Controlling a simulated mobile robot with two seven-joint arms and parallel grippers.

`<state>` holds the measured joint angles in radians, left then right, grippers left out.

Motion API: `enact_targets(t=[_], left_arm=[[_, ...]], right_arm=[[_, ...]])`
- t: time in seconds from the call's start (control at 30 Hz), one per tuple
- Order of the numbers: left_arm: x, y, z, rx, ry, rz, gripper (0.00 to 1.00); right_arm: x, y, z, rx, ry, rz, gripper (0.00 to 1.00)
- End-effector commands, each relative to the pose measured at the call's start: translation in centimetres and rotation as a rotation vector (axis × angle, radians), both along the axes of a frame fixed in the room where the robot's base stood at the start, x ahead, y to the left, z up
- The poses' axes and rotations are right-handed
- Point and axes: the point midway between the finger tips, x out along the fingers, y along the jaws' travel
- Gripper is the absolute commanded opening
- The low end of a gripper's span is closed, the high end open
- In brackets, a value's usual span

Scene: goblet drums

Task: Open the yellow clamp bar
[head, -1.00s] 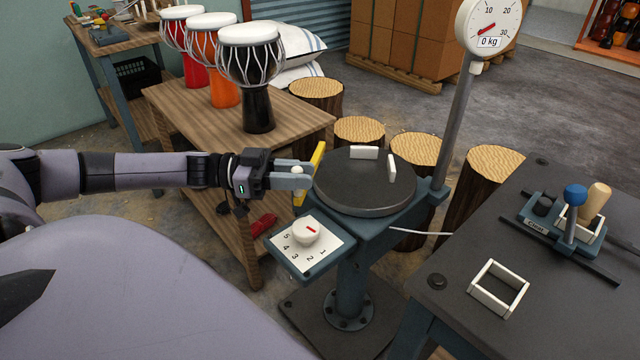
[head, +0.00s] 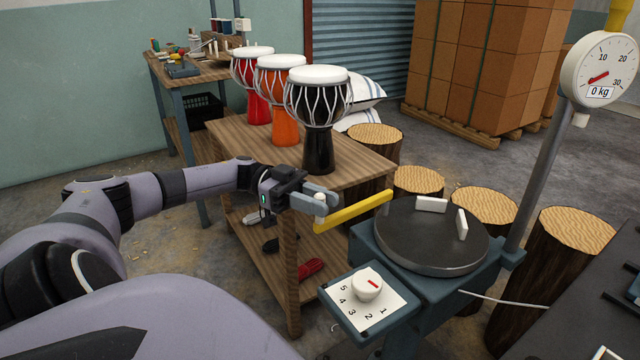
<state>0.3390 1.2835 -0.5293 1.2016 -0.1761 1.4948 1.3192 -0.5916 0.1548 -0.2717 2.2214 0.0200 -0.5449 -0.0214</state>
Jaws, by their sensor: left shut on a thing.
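The yellow clamp bar (head: 354,211) reaches from my left gripper to the left rim of the round black turntable (head: 431,236). The bar lies at the turntable's left side, pointing out from it rather than across its top. My left gripper (head: 320,203) is shut on the small white knob (head: 320,197) at the bar's outer end. Two white blocks (head: 431,204) (head: 461,224) stand on the turntable. My right gripper is out of view.
A dial panel (head: 368,308) with a white knob juts out in front of the turntable. A post with a gauge (head: 599,72) reading 0 kg rises at right. Goblet drums (head: 317,148) stand on a wooden table behind my left arm. Log stools (head: 482,207) stand behind the turntable.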

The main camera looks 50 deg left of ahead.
Motion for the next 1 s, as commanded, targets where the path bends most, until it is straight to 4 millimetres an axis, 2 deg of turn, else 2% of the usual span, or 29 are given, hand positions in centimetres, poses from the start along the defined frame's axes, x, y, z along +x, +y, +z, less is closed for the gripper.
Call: enact_targets(t=[0.57, 0.6, 0.63, 1.0], left_arm=[[0.16, 0.1, 0.01, 0.0, 0.001, 0.006, 0.0], [0.16, 0.1, 0.01, 0.0, 0.001, 0.006, 0.37], [0.15, 0.1, 0.02, 0.0, 0.0, 0.005, 0.46], [0.04, 0.37, 0.01, 0.0, -0.001, 0.004, 0.46]], right_arm=[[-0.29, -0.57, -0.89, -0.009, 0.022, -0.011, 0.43], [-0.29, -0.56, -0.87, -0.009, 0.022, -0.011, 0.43], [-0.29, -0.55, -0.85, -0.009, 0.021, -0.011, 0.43], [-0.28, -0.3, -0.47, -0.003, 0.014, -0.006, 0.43]])
